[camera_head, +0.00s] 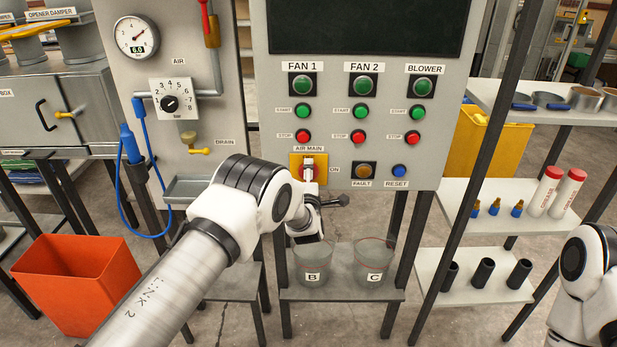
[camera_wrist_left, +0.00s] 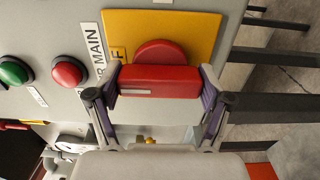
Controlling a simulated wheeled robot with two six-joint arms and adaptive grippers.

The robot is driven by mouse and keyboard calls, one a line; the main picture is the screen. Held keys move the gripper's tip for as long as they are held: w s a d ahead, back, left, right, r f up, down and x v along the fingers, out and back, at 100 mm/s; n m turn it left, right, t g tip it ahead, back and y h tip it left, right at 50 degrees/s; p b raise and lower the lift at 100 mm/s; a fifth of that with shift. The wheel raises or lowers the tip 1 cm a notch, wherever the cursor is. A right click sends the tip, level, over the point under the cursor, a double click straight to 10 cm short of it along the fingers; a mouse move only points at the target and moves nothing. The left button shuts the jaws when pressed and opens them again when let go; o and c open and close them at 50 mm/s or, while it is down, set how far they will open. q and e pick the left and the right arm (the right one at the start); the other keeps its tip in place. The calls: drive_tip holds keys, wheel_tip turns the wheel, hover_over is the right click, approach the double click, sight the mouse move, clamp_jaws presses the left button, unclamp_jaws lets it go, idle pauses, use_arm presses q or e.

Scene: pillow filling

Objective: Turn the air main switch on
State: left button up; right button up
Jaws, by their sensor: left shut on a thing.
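The air main switch is a red rotary handle (camera_wrist_left: 160,83) on a yellow plate (camera_head: 295,161), low on the grey control panel under the AIR MAIN label (camera_head: 309,148). The ON label (camera_head: 334,169) is right of it. In the left wrist view the handle's white line lies at the end toward a partly hidden label ending in F. My left gripper (camera_wrist_left: 158,92) is shut on the handle, one finger at each end; it also shows at the switch in the head view (camera_head: 309,168). My right gripper is out of view; only part of the right arm shows at lower right.
The FAULT lamp (camera_head: 364,170) and blue RESET button (camera_head: 399,171) are right of the switch. The red FAN 1 STOP button (camera_head: 303,136) is above it. Cups B (camera_head: 312,268) and C (camera_head: 374,262) stand on a low shelf below. An orange bin (camera_head: 75,283) is at left.

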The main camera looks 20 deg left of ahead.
use_arm(q)
drive_tip(key=m+b, duration=0.4)
drive_tip(key=shift+f, duration=0.25)
drive_tip(key=m+b, duration=0.3)
drive_tip(key=m, duration=0.1)
drive_tip(key=shift+m, duration=0.3)
drive_tip(key=m+b, duration=0.2)
drive_tip(key=m, duration=0.2)
drive_tip(key=shift+r+m+b, duration=0.1)
drive_tip(key=shift+m+b, duration=0.2)
drive_tip(key=m+b, duration=0.1)
drive_tip(key=m, duration=0.3)
drive_tip(key=shift+r+m, duration=0.1)
drive_tip(key=shift+m, duration=0.2)
drive_tip(key=o, duration=1.1)
